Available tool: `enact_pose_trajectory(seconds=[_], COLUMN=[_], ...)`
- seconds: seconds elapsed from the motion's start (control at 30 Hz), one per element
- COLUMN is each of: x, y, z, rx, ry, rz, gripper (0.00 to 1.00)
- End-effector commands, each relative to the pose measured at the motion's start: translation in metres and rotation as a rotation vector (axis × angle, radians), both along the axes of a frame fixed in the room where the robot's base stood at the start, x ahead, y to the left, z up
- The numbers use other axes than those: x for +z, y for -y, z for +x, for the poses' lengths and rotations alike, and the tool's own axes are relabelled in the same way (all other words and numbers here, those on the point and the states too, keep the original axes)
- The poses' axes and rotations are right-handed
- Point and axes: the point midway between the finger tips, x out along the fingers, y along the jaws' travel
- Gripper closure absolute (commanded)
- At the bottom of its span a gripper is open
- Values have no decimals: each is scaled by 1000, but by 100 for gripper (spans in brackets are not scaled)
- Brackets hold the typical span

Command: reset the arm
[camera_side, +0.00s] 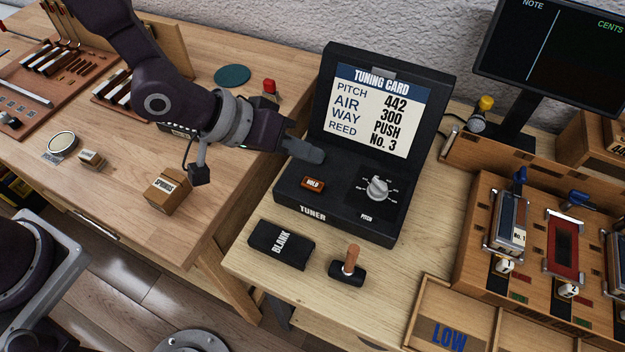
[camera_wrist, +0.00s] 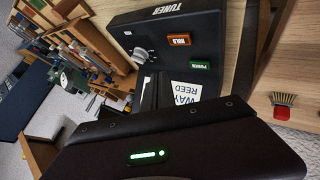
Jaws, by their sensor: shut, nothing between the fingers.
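My gripper (camera_side: 308,152) is shut and empty. In the side view it reaches in from the upper left, with its fingertips over the left part of the black tuner (camera_side: 290,205), near the foot of its upright panel. The orange HOLD button (camera_side: 313,183) lies just below the fingertips in the picture; I see no contact with it. A silver PITCH knob (camera_side: 377,188) is further right. The wrist view shows the HOLD button (camera_wrist: 178,40) and a green POWER button (camera_wrist: 201,65), which my gripper hides in the side view.
The tuner's panel holds a TUNING CARD (camera_side: 375,108). A BLANK block (camera_side: 281,246) and a wooden-handled tool (camera_side: 349,265) lie in front. A SPRINGS box (camera_side: 167,190) is on the left bench. A monitor (camera_side: 555,50) and a wooden rack (camera_side: 530,240) stand right.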

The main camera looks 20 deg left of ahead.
Motion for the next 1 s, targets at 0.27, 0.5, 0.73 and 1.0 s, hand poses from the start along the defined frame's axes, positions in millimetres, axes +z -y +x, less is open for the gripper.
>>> enact_pose_trajectory(seconds=[0.27,0.5,0.73,1.0], x=[7,7,73,165], y=[0,0,-85,-221], z=[0,0,4,-117], rx=[0,1,70,215], ry=[-1,0,89,11], rz=[1,1,259,547], gripper=[100,100,100,100])
